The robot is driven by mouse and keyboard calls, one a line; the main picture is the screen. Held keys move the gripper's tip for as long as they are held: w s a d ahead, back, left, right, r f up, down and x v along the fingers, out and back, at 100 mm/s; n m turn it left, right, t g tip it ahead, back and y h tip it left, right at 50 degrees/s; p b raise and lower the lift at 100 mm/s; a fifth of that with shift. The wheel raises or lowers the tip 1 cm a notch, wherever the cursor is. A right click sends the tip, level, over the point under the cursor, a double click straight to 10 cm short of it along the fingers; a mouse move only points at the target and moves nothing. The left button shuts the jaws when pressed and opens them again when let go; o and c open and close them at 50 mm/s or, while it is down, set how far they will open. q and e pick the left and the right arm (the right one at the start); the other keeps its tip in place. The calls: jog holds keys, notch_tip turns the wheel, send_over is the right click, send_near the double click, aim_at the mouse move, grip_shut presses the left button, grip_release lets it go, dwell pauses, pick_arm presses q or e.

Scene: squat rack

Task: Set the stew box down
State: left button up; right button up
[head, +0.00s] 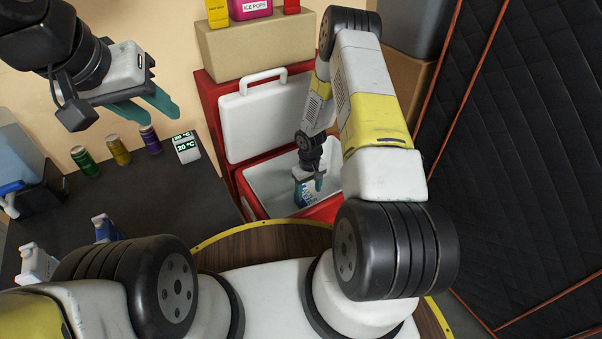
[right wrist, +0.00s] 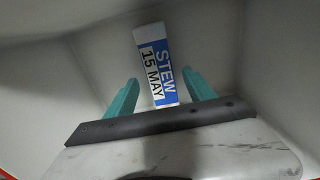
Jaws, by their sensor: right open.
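The stew box (right wrist: 160,65) is white and blue, labelled STEW 15 MAY. It is inside the white-lined red cooler (head: 222,115); the box also shows in the head view (head: 304,197), near the cooler's front. My right gripper (head: 312,184) reaches down into the cooler. In the right wrist view its teal fingers (right wrist: 163,86) are open on either side of the box, with a visible gap on each side. Whether the box's underside rests on the cooler floor is hard to tell. My left gripper (head: 164,119) is open and empty, raised at the upper left.
The cooler's white lid (head: 267,115) stands open behind it. A cardboard box (head: 255,45) holds packages above. A dark counter (head: 160,205) at left carries several cans, a 20 °C display (head: 186,147) and cartons (head: 37,263). A black quilted wall (head: 530,150) closes the right.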

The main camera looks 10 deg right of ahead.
notch_tip(320, 180, up, 4)
jog(key=shift+f, duration=0.1)
notch_tip(320, 180, up, 32)
jog(key=s+d+m+t, duration=0.1)
jog(key=s+m+t, duration=0.1)
jog(key=t, duration=0.1)
jog(key=s+a+r+t+y, duration=0.1)
jog(key=s+r, duration=0.7)
jog(key=s, duration=0.2)
jog(key=s+a+r+m+t+y, duration=0.1)
jog(key=s+a+r+t, duration=0.1)
jog(key=s+r, duration=0.7)
jog(key=s, duration=0.2)
jog(key=shift+s+a+r, duration=0.2)
jog(key=shift+s+r, duration=0.1)
